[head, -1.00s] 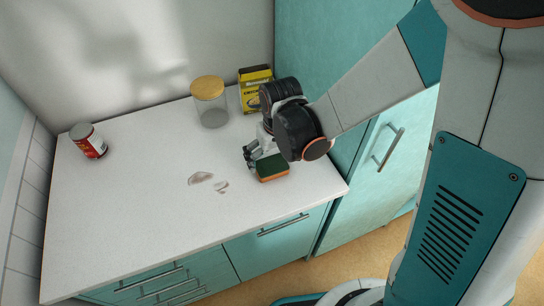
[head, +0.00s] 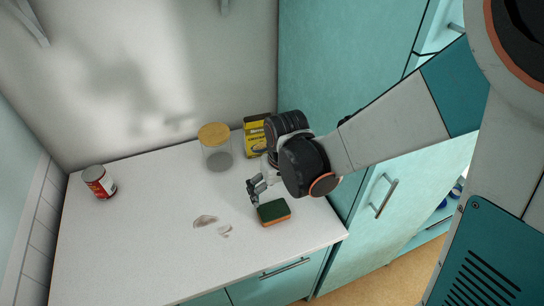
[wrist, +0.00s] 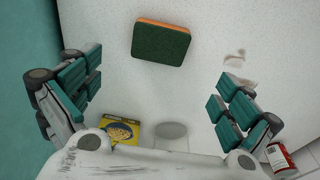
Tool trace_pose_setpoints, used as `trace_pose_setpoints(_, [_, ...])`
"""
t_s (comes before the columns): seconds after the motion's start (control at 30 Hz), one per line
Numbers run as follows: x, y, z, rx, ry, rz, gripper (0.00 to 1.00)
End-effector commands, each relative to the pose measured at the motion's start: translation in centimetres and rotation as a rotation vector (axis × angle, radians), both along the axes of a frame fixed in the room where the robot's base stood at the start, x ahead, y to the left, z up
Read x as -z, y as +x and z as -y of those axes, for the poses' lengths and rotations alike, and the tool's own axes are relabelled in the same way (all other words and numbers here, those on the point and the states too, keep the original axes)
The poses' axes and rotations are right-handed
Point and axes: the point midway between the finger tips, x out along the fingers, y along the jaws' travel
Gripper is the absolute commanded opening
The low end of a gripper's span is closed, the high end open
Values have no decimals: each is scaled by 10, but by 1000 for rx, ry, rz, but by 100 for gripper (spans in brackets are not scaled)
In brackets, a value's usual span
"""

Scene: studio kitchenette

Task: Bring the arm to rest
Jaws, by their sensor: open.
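My gripper (head: 256,189) is open and empty above the white counter, and my arm reaches in from the right. In the wrist view its two fingers (wrist: 155,98) stand wide apart with nothing between them. A green and orange sponge (head: 274,212) lies on the counter just in front of the gripper, apart from it. The sponge also shows in the wrist view (wrist: 160,43), beyond the fingertips.
Brownish smudges (head: 205,221) mark the counter (head: 140,240) left of the sponge. A jar with a wooden lid (head: 216,150) and a yellow box (head: 254,140) stand behind the gripper. A red can (head: 99,182) stands far left. Tall teal cabinets (head: 340,70) rise at right.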

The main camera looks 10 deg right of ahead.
Motion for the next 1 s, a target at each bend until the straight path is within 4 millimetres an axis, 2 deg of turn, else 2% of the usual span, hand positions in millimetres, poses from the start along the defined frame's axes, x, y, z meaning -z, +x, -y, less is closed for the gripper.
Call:
trace_pose_setpoints(0.17, [-1, 1, 1, 4, 2, 2, 98])
trace_pose_setpoints(0.23, [-5, 7, 4, 25, 16, 15, 98])
trace_pose_setpoints(0.33, [-22, 25, 18, 96, 58, 59, 98])
trace_pose_setpoints(0.43, [-39, 28, 33, 145, 86, 108, 98])
trace_pose_setpoints(0.7, [-69, -6, 68, 188, 90, 212, 98])
trace_pose_setpoints(1.0, [-81, -52, 103, 229, 83, 327, 98])
